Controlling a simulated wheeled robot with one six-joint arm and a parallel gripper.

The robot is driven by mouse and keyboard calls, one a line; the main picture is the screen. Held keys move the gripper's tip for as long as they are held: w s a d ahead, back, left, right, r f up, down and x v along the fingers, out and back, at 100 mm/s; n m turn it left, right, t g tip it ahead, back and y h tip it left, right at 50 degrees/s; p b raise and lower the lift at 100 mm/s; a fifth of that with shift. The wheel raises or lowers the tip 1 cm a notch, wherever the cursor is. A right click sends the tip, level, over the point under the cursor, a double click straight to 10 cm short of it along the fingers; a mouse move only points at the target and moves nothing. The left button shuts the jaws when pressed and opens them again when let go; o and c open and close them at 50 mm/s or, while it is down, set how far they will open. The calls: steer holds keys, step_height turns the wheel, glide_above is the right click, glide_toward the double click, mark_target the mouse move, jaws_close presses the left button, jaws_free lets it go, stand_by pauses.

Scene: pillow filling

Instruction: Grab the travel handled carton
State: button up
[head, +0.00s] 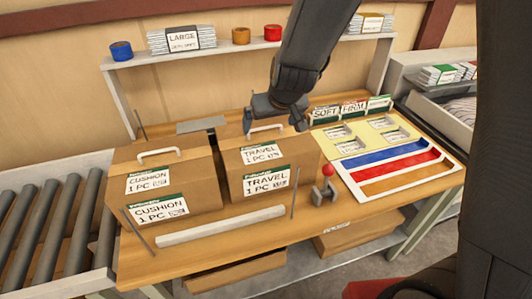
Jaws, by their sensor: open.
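The travel carton (265,179) is a brown box on the middle of the wooden table, with white and green labels reading TRAVEL 1 PC. A white handle (266,130) lies on its top. My gripper (276,116) is over the back part of the travel carton's top, just behind the handle. It is open and holds nothing that I can see. Whether its fingers touch the handle or carton I cannot tell. My arm hides part of the shelf and the carton's back right corner.
A cushion carton (165,180) with a white handle (159,153) stands close on the left. A white bar (206,230) lies in front, with thin upright rods nearby. A red-knobbed lever (327,180) and a tray of coloured strips (392,165) are right. A roller conveyor (50,235) adjoins left.

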mark_target(264, 134)
steer(key=shift+b+x, duration=1.55)
steer(key=shift+x, duration=1.5)
steer(key=shift+r, duration=0.1)
steer(key=c, duration=1.6)
steer(key=shift+c, duration=1)
steer(key=shift+r, duration=0.2)
